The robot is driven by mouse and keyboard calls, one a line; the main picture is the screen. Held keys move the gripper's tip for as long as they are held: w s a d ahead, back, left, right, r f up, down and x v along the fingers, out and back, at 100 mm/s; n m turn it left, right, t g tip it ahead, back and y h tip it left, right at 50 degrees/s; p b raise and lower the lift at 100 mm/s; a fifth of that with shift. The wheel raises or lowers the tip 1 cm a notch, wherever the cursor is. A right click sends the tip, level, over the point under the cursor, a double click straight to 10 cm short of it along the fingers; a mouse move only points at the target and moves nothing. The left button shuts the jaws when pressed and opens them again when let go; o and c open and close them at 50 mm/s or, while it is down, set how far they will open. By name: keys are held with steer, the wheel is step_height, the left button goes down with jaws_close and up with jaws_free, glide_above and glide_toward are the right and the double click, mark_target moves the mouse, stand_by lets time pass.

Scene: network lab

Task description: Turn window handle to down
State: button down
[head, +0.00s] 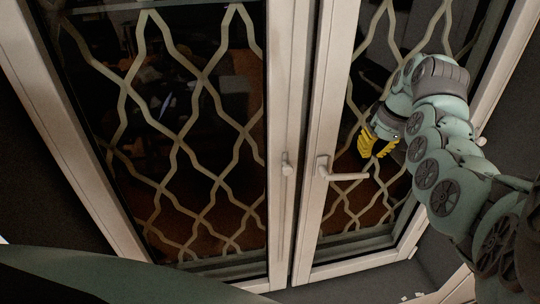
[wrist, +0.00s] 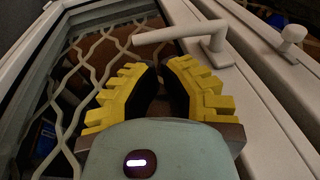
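The pale window handle (head: 345,176) is on the right sash, with its lever lying level and pointing right from its base. In the wrist view the lever (wrist: 180,33) crosses above the fingertips and points left from its base. My gripper (head: 376,143) has yellow, ribbed fingers and is above the lever's outer half in the head view. In the wrist view my gripper (wrist: 160,68) is empty, with a narrow dark gap between its fingertips. The fingers look apart from the handle.
The left sash (head: 286,110) has a small knob (head: 287,164) beside the middle seam. A wavy lattice (head: 205,85) covers the glass of both sashes. The window's right frame (head: 513,45) is behind my arm. Dark wall flanks the window.

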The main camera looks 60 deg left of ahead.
mark_target(359, 174)
steer(key=shift+p+x, duration=2.05)
steer(key=shift+x, duration=1.1)
steer(key=shift+s+a+f, duration=0.15)
steer(key=shift+a+f, duration=0.05)
steer(key=shift+f, duration=0.1)
steer(key=shift+f, duration=0.1)
steer(key=shift+f+b, duration=0.25)
steer(key=shift+b, duration=0.25)
steer(key=shift+g+b, duration=0.3)
steer(key=shift+b, duration=0.25)
steer(key=shift+d+f+y, duration=0.1)
steer(key=shift+f+y, duration=0.05)
steer(key=shift+y, duration=0.15)
